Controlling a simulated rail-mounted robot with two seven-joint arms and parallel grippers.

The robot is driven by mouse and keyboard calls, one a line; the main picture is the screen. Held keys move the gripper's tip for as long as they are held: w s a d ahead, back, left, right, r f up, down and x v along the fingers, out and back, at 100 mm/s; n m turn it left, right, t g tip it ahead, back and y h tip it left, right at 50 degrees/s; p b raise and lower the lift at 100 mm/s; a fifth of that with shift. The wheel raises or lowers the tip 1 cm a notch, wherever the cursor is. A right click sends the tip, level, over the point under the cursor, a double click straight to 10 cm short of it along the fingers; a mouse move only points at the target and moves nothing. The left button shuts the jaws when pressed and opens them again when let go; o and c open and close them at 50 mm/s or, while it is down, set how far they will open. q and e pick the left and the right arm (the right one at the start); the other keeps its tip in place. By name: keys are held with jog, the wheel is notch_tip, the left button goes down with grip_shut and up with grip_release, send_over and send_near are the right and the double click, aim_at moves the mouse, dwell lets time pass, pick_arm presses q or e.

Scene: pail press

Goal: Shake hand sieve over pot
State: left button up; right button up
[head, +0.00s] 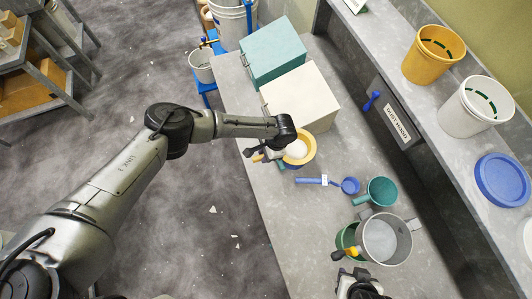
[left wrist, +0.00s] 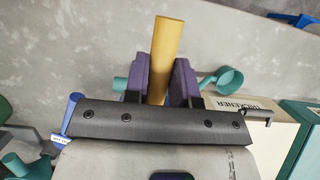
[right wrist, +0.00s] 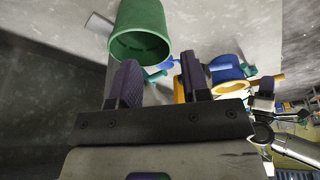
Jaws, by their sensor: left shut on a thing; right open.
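A yellow round sieve (head: 311,149) with white stuff in it is at the near edge of the cream box. My left gripper (head: 262,154) is at its left side. In the left wrist view my left gripper (left wrist: 161,85) is shut on a yellow handle (left wrist: 167,50). A yellow ring (right wrist: 235,90) with blue beside it shows in the right wrist view. A grey metal pot (head: 399,241) stands on the bench, well apart from the sieve, with a green pot (head: 343,238) beside it. My right gripper (right wrist: 160,85) is open near a green vessel (right wrist: 140,35).
A blue scoop (head: 318,182) and a teal dipper (head: 383,190) lie between the sieve and metal pot. Teal (head: 272,54) and cream (head: 305,100) boxes stand behind. A shelf on the right holds yellow (head: 433,55) and white (head: 476,107) pails and a blue lid (head: 502,180).

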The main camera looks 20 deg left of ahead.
pick_arm(q)
jog(key=shift+c, duration=0.7)
jog(key=shift+r, duration=0.1)
jog(key=shift+r, duration=0.1)
jog(key=shift+r+p, duration=1.05)
jog(key=shift+p, duration=0.2)
jog(key=shift+r+p, duration=1.05)
jog(key=shift+r, duration=0.15)
jog(key=shift+w, duration=0.1)
